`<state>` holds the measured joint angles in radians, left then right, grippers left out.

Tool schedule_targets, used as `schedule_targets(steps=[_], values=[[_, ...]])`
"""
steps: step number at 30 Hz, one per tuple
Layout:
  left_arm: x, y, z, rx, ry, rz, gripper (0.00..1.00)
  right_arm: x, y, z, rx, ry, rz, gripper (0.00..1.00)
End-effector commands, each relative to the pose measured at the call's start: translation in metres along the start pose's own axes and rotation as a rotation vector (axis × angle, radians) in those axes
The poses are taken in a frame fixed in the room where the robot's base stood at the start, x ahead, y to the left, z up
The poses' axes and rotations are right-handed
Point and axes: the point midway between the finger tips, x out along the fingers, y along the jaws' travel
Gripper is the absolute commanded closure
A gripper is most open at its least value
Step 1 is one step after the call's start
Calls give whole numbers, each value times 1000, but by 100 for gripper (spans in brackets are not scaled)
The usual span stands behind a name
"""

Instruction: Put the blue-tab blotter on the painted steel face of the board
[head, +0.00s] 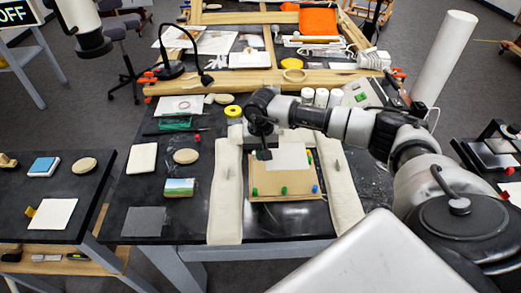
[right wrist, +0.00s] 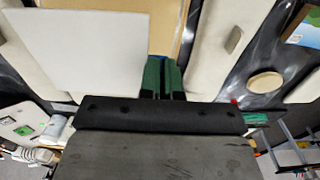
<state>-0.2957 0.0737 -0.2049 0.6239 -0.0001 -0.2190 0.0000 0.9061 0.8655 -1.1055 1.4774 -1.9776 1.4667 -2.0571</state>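My right gripper (head: 264,153) hangs over the upper left part of the tan board (head: 285,184). Its green fingers (right wrist: 161,78) are close together at the edge of a white sheet (head: 288,157), which also fills the left of the right wrist view (right wrist: 80,45). The sheet looks held above the board and hides part of it. My left gripper is not visible.
Pale padded strips (head: 225,190) flank the board on the black table. A white sheet with a yellow tab (head: 53,214) lies on the left table. A small landscape picture (head: 179,187), a round disc (head: 186,156) and a grey square (head: 144,221) lie left of the board.

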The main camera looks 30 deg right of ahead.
Motion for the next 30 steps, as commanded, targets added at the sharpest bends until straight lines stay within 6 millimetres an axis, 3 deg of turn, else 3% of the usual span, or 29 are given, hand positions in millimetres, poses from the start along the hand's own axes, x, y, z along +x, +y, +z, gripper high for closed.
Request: schedule_targets(steps=[5, 18, 30], values=[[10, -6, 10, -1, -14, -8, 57, 18, 0, 1, 0, -2, 1, 100], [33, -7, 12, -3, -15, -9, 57, 61, 0, 1, -1, -1, 1, 100], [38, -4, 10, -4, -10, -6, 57, 72, 0, 1, -1, 0, 0, 100]])
